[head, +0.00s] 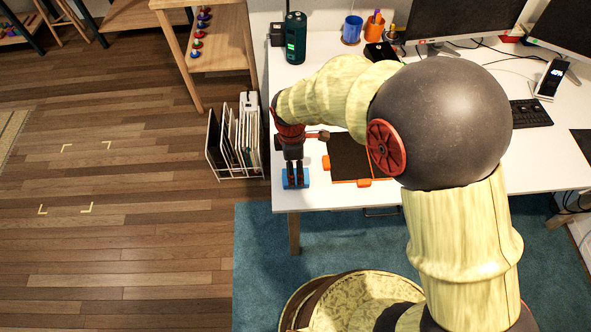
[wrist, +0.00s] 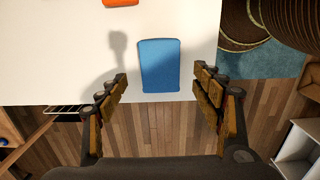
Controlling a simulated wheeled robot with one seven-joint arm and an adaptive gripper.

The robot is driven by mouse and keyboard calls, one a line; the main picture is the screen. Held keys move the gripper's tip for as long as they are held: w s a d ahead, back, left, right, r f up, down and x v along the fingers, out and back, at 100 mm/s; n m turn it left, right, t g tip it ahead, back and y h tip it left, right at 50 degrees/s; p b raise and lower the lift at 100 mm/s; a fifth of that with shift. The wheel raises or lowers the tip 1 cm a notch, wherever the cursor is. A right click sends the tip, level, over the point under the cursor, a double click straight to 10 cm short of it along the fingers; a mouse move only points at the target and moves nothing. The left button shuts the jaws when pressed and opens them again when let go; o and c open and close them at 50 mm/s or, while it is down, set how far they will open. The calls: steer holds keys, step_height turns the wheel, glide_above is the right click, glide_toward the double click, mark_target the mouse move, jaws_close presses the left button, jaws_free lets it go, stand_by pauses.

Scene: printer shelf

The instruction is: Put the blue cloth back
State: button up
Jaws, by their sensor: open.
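The blue cloth (head: 287,181) is a small folded rectangle at the front left corner of the white desk, partly hidden by my gripper in the head view. In the wrist view the whole blue cloth (wrist: 159,65) lies flat, with its near side close to the desk edge. My gripper (head: 295,177) points down above the cloth. I cannot tell the exact height gap to the cloth.
A dark mat with orange corners (head: 347,155) lies on the desk (head: 310,198) to the right. A white file rack (head: 222,158) stands on the floor to the left. A green-lit device (head: 295,40), blue cup (head: 352,30) and orange cup (head: 375,28) stand at the back.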

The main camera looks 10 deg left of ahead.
step_height(320, 180, up, 8)
steer(key=p, duration=0.2)
steer(key=s+d+r+m+t+y, duration=0.1)
steer(key=s+d+r+m+t, duration=0.1)
steer(key=d+r+m, duration=0.95)
steer(key=s+d+r+m+t, duration=0.3)
steer(key=s+d+r+m, duration=0.6)
steer(key=s+d, duration=0.3)
steer(key=d+r, duration=0.1)
steer(key=d, duration=0.2)
steer(key=shift+s+d+r+h, duration=0.2)
steer(key=shift+d+r+h, duration=0.1)
steer(key=shift+d+r, duration=0.05)
steer(key=shift+c, duration=0.2)
